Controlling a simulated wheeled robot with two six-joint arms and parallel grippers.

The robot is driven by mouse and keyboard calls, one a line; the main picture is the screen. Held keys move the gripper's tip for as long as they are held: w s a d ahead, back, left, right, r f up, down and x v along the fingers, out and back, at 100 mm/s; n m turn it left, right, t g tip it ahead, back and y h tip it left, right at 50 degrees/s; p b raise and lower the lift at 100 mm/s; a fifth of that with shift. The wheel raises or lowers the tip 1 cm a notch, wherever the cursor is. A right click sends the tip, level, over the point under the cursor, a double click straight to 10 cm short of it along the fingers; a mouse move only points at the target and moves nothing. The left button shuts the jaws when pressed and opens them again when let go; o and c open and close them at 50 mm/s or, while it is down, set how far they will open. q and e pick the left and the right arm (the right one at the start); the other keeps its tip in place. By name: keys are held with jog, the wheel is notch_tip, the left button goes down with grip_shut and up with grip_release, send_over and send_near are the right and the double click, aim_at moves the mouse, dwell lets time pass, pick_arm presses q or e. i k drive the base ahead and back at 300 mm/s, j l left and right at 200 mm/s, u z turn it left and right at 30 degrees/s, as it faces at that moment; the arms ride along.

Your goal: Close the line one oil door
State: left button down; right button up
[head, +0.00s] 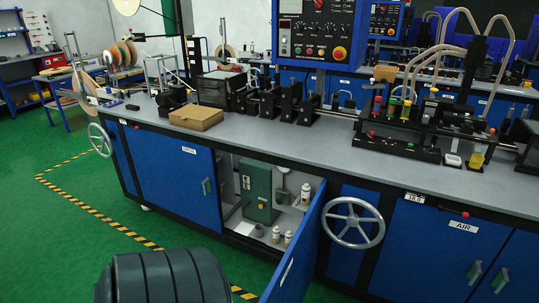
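A blue cabinet door (299,258) under the long bench stands swung open, from its edge at the right of the opening out toward me. Its near lower part is cut off by the bottom of the head view. A pale narrow mark or handle (287,271) shows on it. I cannot read an oil label on it. The open compartment holds a green box unit (257,193), a white bottle (306,194) on a small shelf and two more bottles (276,235) on the floor of the compartment. Neither of my grippers is in view.
A shut blue door (177,178) is left of the opening, and a door labelled AIR (440,241) is at the right. A handwheel (353,222) sticks out just right of the open door.

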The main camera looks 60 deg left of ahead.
aim_at(291, 282)
jog(key=u, duration=1.65)
